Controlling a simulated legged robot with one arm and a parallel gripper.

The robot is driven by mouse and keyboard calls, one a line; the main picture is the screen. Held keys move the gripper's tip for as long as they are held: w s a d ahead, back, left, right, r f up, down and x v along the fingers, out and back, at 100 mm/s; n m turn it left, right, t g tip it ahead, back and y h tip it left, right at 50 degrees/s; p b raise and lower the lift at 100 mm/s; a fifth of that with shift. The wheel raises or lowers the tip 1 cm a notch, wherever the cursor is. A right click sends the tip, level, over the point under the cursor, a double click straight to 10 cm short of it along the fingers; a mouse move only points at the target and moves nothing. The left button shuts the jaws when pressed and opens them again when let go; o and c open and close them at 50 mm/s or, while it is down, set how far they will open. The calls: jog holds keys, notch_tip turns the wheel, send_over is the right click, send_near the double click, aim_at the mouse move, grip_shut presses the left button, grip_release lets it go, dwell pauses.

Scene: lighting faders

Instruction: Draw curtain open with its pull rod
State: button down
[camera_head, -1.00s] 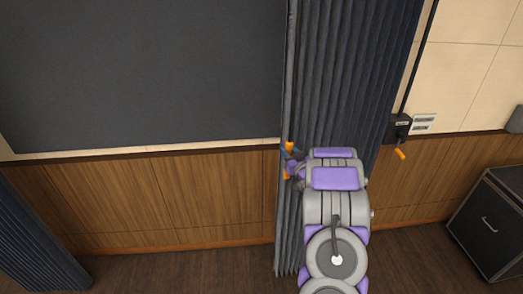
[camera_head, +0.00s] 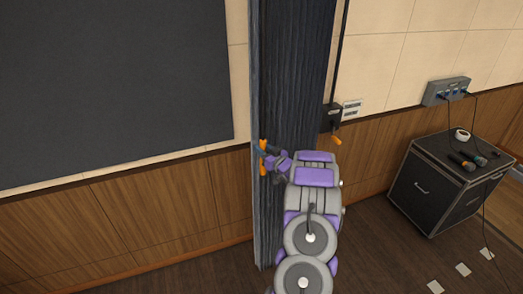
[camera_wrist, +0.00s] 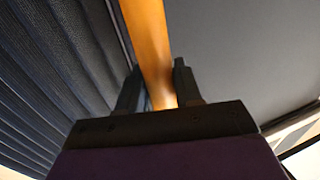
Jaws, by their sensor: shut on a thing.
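The dark grey curtain (camera_head: 300,70) hangs in a narrow, tightly folded bundle just right of the dark board. The pull rod's orange grip (camera_head: 262,145) shows at the curtain's left edge. My gripper (camera_head: 264,159) is shut around this grip, whose orange ends show above and below the jaws. In the wrist view the orange grip (camera_wrist: 148,45) runs between my two dark fingers (camera_wrist: 157,90), with curtain folds to the left. My arm covers the lower right part of the curtain.
A dark board (camera_head: 110,80) is on the wall at left. A crank box with an orange handle (camera_head: 336,140) is right of the curtain. A black case (camera_head: 440,185) carrying small items stands at right, below a grey socket box (camera_head: 447,91). Cables hang there.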

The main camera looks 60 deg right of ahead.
jog(key=c, duration=1.2)
grip_release()
jog(key=shift+f, duration=0.15)
jog(key=o, duration=0.3)
jog(key=shift+w+d, duration=0.15)
jog(key=v, duration=1.7)
jog(key=shift+s+f+b, duration=0.1)
jog(key=shift+s+b, duration=0.1)
jog(key=shift+b, duration=0.2)
